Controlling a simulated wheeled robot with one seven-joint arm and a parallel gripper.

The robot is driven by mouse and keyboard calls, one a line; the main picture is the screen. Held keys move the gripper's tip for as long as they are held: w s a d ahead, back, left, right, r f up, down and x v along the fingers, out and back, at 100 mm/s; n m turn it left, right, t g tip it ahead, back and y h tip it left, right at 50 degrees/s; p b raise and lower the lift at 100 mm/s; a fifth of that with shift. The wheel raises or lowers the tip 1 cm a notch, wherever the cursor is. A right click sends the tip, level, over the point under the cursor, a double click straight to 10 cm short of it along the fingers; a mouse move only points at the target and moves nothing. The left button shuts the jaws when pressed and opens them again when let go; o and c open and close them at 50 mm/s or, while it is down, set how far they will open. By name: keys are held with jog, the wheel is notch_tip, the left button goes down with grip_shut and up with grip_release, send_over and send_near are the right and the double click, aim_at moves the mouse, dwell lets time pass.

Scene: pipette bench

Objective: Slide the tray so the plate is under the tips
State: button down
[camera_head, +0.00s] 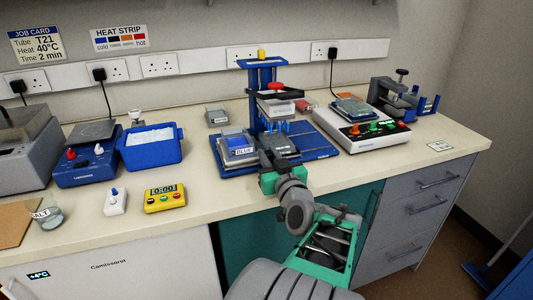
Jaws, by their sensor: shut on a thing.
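The blue pipette stand (254,100) rises at the back of the bench, with a grey head (282,107) and a red knob on top. A row of blue tips (290,127) hangs below the head. The grey tray (225,158) sits on the stand's blue base, carrying a blue plate (237,144) and a "BLUE" label. The plate is left of the tips, not beneath them. My gripper (273,150) reaches in from the front, just right of the plate, and is shut on the tray. The fingertips and their contact are mostly hidden.
A white device with coloured knobs (364,137) stands close on the right of the base. A blue ice tub (151,147) stands left. A yellow timer (165,198) and white switch box (116,202) lie front left. Clear bench lies in front of the base.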

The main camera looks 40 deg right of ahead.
jog(key=shift+w+a, duration=0.15)
jog(key=shift+a, duration=0.15)
jog(key=c, duration=1.3)
grip_release()
jog(key=shift+a, duration=0.15)
jog(key=b+v, duration=0.1)
jog(key=v, duration=0.5)
jog(key=shift+s, duration=0.4)
jog(key=shift+s+a, duration=0.35)
